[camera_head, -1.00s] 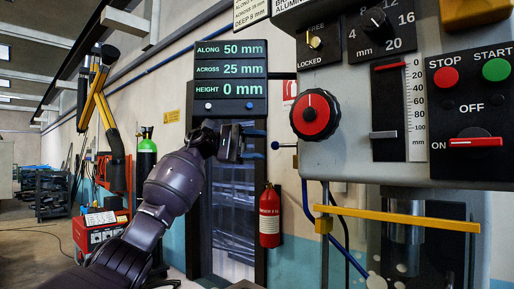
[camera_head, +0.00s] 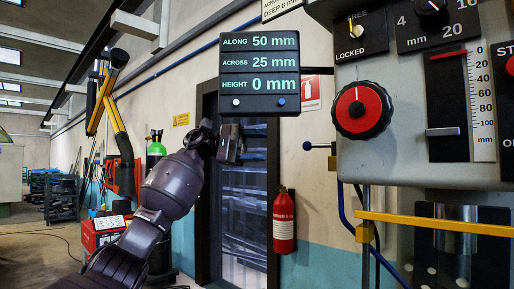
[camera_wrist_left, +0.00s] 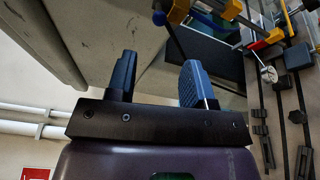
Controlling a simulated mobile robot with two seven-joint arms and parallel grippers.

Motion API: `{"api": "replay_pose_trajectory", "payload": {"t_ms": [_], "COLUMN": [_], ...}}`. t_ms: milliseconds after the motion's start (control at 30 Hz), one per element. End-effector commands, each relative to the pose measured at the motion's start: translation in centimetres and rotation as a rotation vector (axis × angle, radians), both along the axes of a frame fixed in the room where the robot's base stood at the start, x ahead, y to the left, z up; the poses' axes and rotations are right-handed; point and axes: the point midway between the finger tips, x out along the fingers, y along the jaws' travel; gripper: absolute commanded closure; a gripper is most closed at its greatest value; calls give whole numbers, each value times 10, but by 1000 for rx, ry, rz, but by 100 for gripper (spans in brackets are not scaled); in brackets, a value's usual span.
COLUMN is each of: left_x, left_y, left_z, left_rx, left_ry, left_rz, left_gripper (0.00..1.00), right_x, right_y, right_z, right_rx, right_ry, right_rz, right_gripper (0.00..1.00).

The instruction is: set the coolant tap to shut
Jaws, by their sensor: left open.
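No label naming the coolant tap is readable. A small lever with a dark blue ball end (camera_head: 307,146) sticks out left from the grey machine head, near a blue hose (camera_head: 346,215); I cannot tell for sure that it is the tap. A similar dark blue ball (camera_wrist_left: 159,18) shows in the left wrist view, beyond the fingers. My left gripper (camera_head: 244,144) is left of the lever in the head view, apart from it. In the wrist view my left gripper (camera_wrist_left: 158,66) is open, with nothing between its blue fingers. My right gripper is out of view.
The machine head (camera_head: 385,170) carries a red dial (camera_head: 362,110), a free/locked switch (camera_head: 357,30) and a slider (camera_head: 443,131). A yellow bar (camera_head: 440,223) crosses below. A readout panel (camera_head: 259,75) hangs above my gripper. A fire extinguisher (camera_head: 284,220) is on the wall.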

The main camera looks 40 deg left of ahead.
Motion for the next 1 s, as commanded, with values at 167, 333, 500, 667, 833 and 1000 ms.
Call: {"api": "replay_pose_trajectory", "payload": {"t_ms": [167,333,500,667,833,1000], "left_x": [-1,-1,1,3,-17,-37], "left_y": [-1,-1,1,23,55,73], "left_z": [0,0,-4,-33,-68,-95], "left_rx": [0,0,1,16,119,338], "left_ry": [0,0,9,73,130,118], "left_rz": [-1,-1,2,49,147,326], "left_gripper": [52,52,71,95,100,100], "right_x": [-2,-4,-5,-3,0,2], "right_y": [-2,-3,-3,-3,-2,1], "right_z": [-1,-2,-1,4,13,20], "right_rx": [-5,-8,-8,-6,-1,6], "right_ry": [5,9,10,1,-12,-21], "right_rz": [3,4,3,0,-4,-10], "right_gripper": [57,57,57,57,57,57]}}
